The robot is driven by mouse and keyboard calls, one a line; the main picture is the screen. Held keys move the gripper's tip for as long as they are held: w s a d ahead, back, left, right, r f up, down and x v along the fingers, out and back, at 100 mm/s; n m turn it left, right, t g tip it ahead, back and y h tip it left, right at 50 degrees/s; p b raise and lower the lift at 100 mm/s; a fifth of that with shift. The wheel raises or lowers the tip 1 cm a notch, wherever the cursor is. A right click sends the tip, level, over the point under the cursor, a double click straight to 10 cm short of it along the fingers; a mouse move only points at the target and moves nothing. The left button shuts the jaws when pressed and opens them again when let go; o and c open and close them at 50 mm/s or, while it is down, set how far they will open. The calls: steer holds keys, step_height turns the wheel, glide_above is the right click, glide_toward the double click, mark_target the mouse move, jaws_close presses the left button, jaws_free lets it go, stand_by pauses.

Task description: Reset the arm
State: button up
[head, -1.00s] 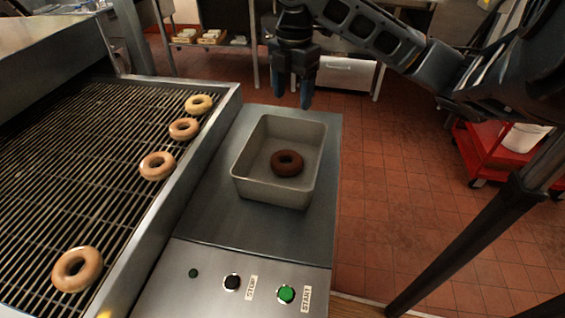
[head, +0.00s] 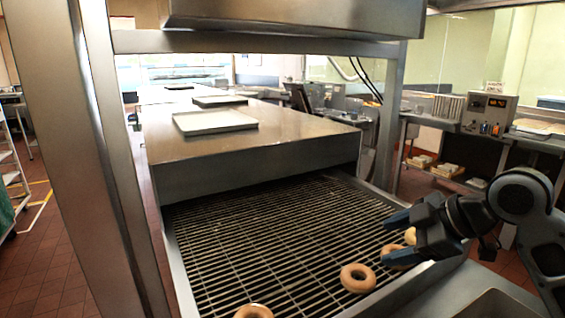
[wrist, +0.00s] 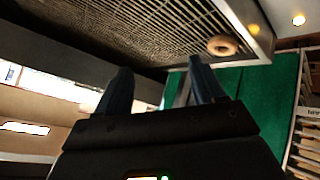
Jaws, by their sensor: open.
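My gripper (head: 392,238) is open and empty in the head view, at the right side of the wire conveyor (head: 262,215), with its blue-tipped fingers pointing left. In the wrist view its two fingers (wrist: 158,85) are spread with nothing between them. My arm reaches in from the right edge of the head view.
A plain donut (head: 357,278) lies on the conveyor below the gripper. Another donut (head: 253,311) is at the bottom edge, and others are partly hidden behind the gripper. A metal bin (head: 495,303) shows at lower right. A metal hood (head: 255,150) stands behind the conveyor.

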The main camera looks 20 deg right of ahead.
steer(key=w+a+r+m+t+y, duration=0.2)
steer(key=w+a+m+t, duration=0.25)
steer(key=a, duration=0.75)
steer(key=s+a+f+m+t+h, duration=0.3)
steer(key=s+a+f+m, duration=0.2)
steer(key=a+m, duration=0.2)
steer(key=s+a+f+m+g+h, duration=0.15)
steer(key=s+f, duration=0.25)
steer(key=s, duration=0.8)
steer(key=s+f+m+h, duration=0.15)
steer(key=s+f, duration=0.35)
steer(key=s, duration=0.7)
steer(key=s+d+r+n, duration=0.3)
steer(key=s, duration=0.6)
steer(key=shift+s+y, duration=0.3)
steer(key=shift+y, duration=0.1)
